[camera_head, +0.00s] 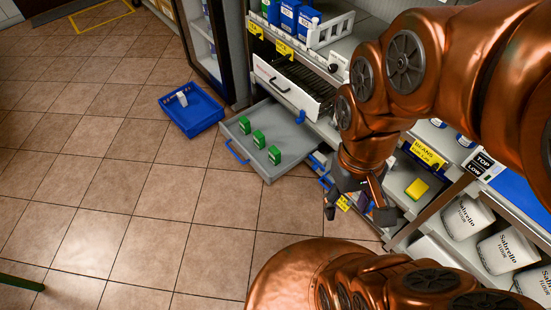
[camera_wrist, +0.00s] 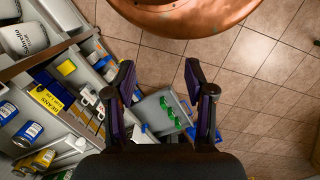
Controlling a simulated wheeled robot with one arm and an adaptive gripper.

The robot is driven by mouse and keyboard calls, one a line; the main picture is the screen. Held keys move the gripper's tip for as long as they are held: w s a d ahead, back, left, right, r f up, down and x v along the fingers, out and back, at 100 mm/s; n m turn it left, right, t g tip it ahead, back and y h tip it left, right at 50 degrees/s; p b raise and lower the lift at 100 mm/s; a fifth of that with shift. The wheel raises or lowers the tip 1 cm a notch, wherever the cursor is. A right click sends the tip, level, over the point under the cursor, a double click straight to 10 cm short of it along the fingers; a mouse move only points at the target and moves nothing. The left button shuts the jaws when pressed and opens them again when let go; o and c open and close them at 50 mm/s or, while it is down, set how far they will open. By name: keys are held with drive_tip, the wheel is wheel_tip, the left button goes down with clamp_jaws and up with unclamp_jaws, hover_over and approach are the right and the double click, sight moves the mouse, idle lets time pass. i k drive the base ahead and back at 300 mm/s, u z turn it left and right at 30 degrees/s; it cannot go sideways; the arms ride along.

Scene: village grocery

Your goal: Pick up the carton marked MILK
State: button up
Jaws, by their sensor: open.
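I cannot read the word MILK on anything in view. Several blue-and-white cartons (camera_head: 289,16) stand upright on a shelf at the top of the head view; their lettering is too small to read. A small white item (camera_head: 182,99) lies in a blue crate (camera_head: 193,118) on the floor; I cannot tell what it is. My gripper (camera_head: 357,206) is open and empty in front of the lower shelves, well apart from the cartons and the crate. Its spread fingers (camera_wrist: 159,78) also show in the wrist view, with nothing between them.
An open grey drawer (camera_head: 237,153) holds 3 green boxes (camera_head: 259,139) and juts over the floor. Above it a white drawer (camera_head: 290,87) is partly open. A yellow item (camera_head: 417,189) sits in a lower compartment.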

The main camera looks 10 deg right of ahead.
sight(274, 153)
drive_tip(key=z, duration=0.45)
drive_tip(key=k, duration=0.15)
drive_tip(key=u, duration=1.45)
drive_tip(key=i, duration=0.7)
drive_tip(key=z, duration=0.05)
